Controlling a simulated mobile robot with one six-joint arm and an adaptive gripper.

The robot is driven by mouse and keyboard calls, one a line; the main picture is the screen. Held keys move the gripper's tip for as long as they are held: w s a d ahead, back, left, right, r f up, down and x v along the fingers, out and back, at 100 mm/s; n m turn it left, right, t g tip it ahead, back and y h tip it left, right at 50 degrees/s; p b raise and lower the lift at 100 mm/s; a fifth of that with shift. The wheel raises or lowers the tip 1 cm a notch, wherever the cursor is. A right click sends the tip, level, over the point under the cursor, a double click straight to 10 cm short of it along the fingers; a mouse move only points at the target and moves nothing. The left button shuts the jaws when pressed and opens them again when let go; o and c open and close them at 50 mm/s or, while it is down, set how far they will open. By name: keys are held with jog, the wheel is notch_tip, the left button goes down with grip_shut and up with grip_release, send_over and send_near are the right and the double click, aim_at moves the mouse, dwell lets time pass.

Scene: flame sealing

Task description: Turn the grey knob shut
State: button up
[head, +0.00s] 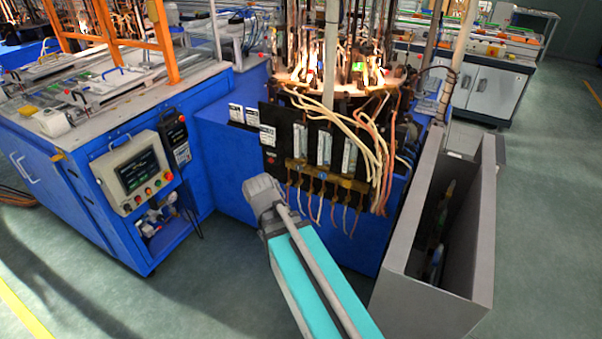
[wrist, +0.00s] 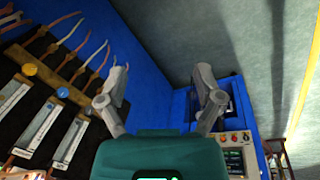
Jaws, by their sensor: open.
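My gripper (wrist: 162,82) is open and empty in the wrist view, its two grey fingers spread wide. The black valve panel (wrist: 45,55) lies to the left of the fingers. I cannot make out a grey knob; the left finger covers part of the panel's edge. In the head view the panel (head: 283,125) is on the blue machine's front, and the end of my arm is in front of its lower left. The fingers are not clear there.
Orange and white hoses (head: 378,150) hang over the panel's right side. A grey open bin (head: 425,285) stands at the right. A blue cabinet with a control screen (head: 140,172) stands at the left. Floor between them is partly clear.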

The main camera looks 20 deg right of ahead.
jog(key=w+d+f+n+t+h+b, duration=0.2)
jog(key=w+d+f+n+h+b, duration=0.2)
jog(key=w+d+f+b, duration=0.25)
jog(key=n+t+h+b, duration=0.8)
jog(key=n+b, duration=1.3)
jog(key=b, duration=0.2)
send_near(298, 168)
jog(key=v, duration=0.3)
jog(key=shift+a+f, duration=0.1)
jog(key=shift+f, duration=0.15)
jog(key=shift+m, duration=0.3)
jog(key=x, duration=1.3)
jog(key=shift+w+d+r, duration=0.2)
jog(key=shift+d, duration=0.15)
jog(key=c, duration=1.2)
